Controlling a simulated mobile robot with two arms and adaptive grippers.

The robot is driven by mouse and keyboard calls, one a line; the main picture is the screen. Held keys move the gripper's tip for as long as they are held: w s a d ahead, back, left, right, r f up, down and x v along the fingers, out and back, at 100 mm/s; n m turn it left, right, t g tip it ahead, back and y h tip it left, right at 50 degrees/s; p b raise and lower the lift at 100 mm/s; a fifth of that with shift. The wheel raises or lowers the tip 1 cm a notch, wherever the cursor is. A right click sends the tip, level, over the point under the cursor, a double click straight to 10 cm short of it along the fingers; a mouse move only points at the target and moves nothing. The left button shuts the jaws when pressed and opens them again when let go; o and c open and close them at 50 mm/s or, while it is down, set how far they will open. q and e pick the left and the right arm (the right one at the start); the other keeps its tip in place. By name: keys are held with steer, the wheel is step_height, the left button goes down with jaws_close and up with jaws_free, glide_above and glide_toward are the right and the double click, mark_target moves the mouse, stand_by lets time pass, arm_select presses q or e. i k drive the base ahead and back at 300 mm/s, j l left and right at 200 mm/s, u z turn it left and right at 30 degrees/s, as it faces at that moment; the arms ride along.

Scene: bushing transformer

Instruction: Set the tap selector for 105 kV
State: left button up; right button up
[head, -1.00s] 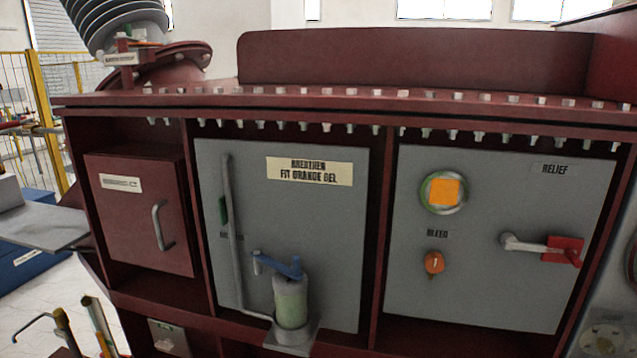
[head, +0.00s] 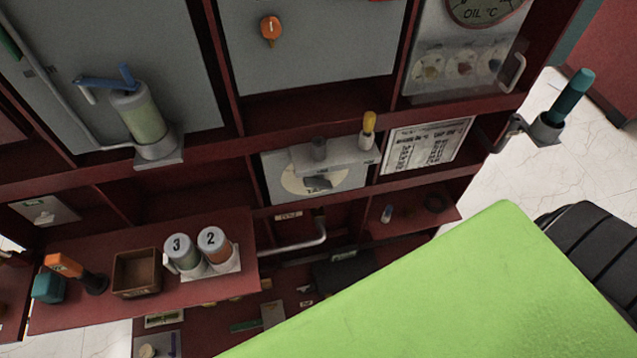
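A pale panel (head: 268,180) low in the cabinet carries a round dial plate with a dark pointer (head: 318,183), which looks like the tap selector. A grey ledge (head: 338,158) above it covers part of the dial, and its markings are too small to read. A printed chart (head: 428,145) with columns of small text is fixed to its right; I cannot read its values. Neither of my grippers is in view.
A red shelf (head: 70,310) at lower left holds canisters marked 3 (head: 183,252) and 2 (head: 215,248), a brown open box (head: 136,273) and an orange-headed tool (head: 66,266). A yellow-topped peg (head: 368,128) stands on the ledge. A teal-handled part (head: 568,100) juts out at right.

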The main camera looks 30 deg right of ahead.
mark_target(317, 181)
steer(key=k+l+z, duration=0.1)
steer(key=z, duration=0.4)
steer(key=k+l+z, duration=0.1)
steer(key=z, duration=0.4)
steer(key=l+z, duration=0.2)
steer(key=z, duration=0.3)
